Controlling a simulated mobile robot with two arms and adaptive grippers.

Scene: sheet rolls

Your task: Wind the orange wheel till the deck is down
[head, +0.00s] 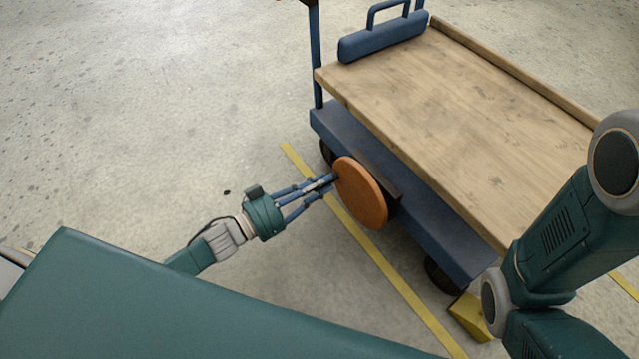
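The orange wheel (362,196) is a flat disc on the near long side of a blue cart, seen at a slant. The deck (465,105) is a wooden top that stands above the cart's blue base (425,211), with a gap between them. My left gripper (331,179) reaches in from the left to the wheel's upper left edge. Its fingers close together around a small dark handle there, which they mostly hide. My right arm crosses the right side of the head view, over the deck's near right corner; its gripper is out of the picture.
Yellow floor lines (385,266) run under the cart. A yellow wedge (470,317) lies by the near right caster. The floor to the left is clear.

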